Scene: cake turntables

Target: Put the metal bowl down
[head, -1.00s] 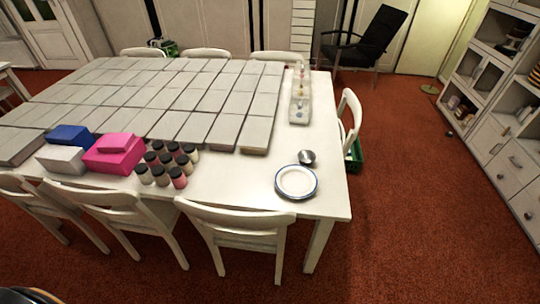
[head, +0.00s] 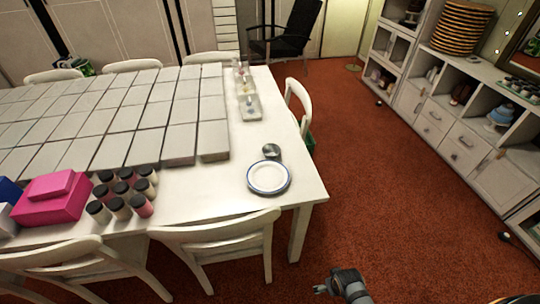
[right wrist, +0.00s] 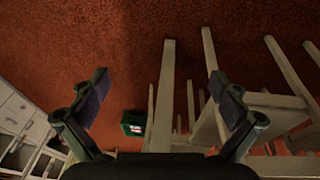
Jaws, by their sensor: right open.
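The small metal bowl (head: 271,151) sits on the white table near its right edge in the head view. It is just behind a white plate with a blue rim (head: 269,178); I cannot tell whether they touch. My right gripper (head: 322,288) shows low in the head view, in front of the table and well apart from the bowl. In the right wrist view, my right gripper (right wrist: 160,84) has its fingers spread wide with nothing between them. The bowl does not show in that view. My left gripper is not in view.
The white table (head: 222,188) carries rows of grey boxes (head: 105,115), pink boxes (head: 52,195), several dark-lidded jars (head: 122,190) and a tray (head: 249,107). White chairs (head: 220,240) surround it. Shelves (head: 460,125) stand at right. Red carpet (head: 400,190) is free between.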

